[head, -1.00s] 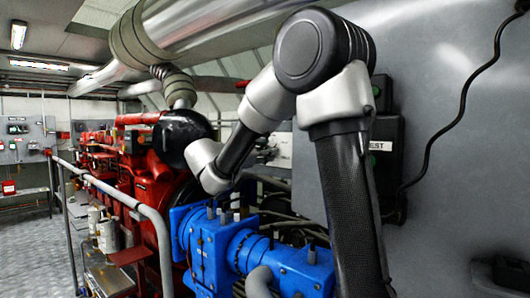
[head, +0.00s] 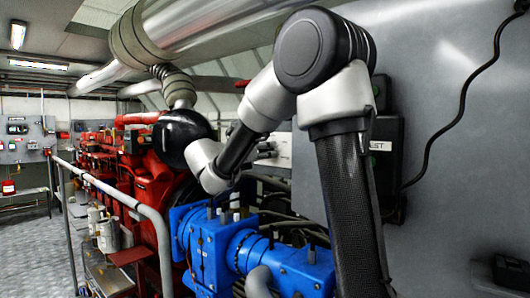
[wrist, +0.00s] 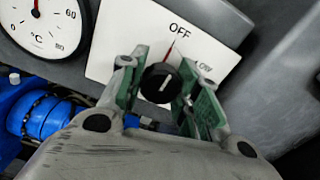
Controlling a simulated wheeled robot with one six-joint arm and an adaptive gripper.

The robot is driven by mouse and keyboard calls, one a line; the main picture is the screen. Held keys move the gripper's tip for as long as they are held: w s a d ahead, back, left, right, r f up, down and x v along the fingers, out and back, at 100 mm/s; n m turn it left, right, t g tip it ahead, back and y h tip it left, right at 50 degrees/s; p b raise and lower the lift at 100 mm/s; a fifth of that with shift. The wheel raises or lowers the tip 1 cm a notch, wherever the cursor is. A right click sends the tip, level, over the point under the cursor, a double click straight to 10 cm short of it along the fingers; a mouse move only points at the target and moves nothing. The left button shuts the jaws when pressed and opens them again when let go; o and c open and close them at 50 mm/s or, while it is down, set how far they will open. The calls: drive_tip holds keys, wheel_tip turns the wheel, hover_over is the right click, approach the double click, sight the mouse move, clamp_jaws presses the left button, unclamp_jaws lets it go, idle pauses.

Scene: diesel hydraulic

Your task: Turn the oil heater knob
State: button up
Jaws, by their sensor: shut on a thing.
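The oil heater knob (wrist: 160,86) is round and black with a white pointer line, in the middle of the wrist view. It sits on a white label plate (wrist: 113,40) marked OFF at the top, with a red line above the knob. The pointer line leans up and right, roughly toward that red line. My gripper (wrist: 163,80) has its green-padded fingers on both sides of the knob and is shut on it. In the head view my arm hides the gripper, and I cannot make out the knob there.
A temperature gauge (wrist: 45,22) sits left of the plate. Blue machinery (wrist: 42,115) shows below it and as a blue housing (head: 215,250) under my arm. A red engine (head: 150,185), a grey railing (head: 110,190) and a large grey panel (head: 460,150) surround the arm.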

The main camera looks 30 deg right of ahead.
idle(0.3)
drive_tip(key=o, duration=1.1)
drive_tip(key=shift+c, duration=0.2)
drive_tip(key=shift+a, duration=0.1)
drive_tip(key=v, duration=1.2)
